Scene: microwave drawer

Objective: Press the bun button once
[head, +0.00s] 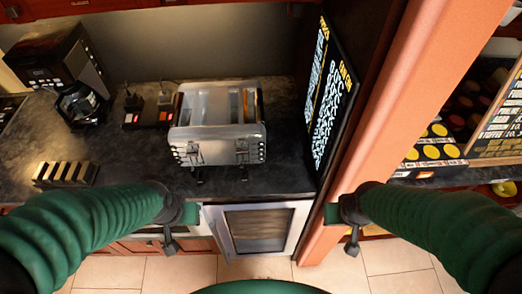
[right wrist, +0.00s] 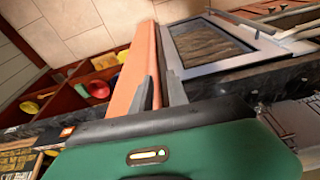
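A silver toaster (head: 216,122) stands on the dark counter in the head view, with slots on top. Its front carries levers and two columns of small buttons (head: 250,151); which one is the bun button is too small to read. My left gripper (head: 170,247) is below and in front of the toaster, short of the counter edge, touching nothing; its finger opening cannot be made out. My right gripper (head: 352,248) is to the right, in front of the orange column. In the right wrist view its two fingers (right wrist: 160,88) stand apart with nothing between them.
A coffee maker (head: 66,75) stands at the back left, and a slotted dark block (head: 66,174) lies at the front left. A black menu board (head: 331,95) and an orange column (head: 385,110) bound the right. A glass-fronted appliance (head: 258,230) is below the counter.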

